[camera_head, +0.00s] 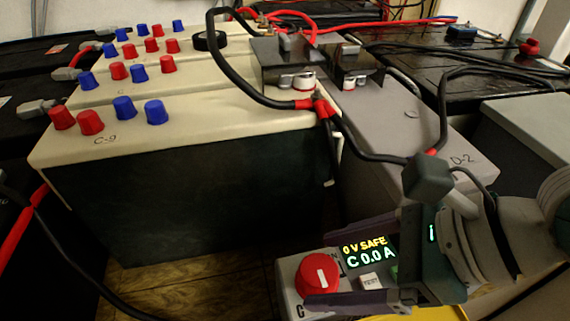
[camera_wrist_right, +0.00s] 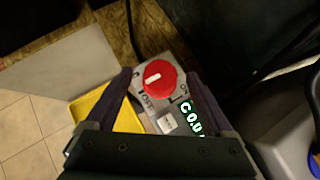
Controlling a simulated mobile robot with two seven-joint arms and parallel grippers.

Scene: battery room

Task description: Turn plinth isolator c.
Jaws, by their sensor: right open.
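The red round knob of isolator c (camera_head: 318,273) sits on a small grey plinth (camera_head: 287,275), with a letter C by its lower left. It also shows in the wrist view (camera_wrist_right: 158,84). Its white mark runs nearly upright in the head view and toward the left in the wrist view. A display (camera_head: 368,250) beside it reads "0 V SAFE" and "C 0.0 A". My right gripper (camera_head: 317,268) is open, with one finger on each side of the knob and gaps visible in the wrist view. Contact is not seen. My left gripper is out of view.
A white button (camera_head: 371,281) lies right of the knob. Large cream batteries (camera_head: 190,130) with red and blue caps and a grey battery (camera_head: 395,120) stand behind, crossed by black cables. A yellow tray (camera_wrist_right: 88,104) lies beside the plinth.

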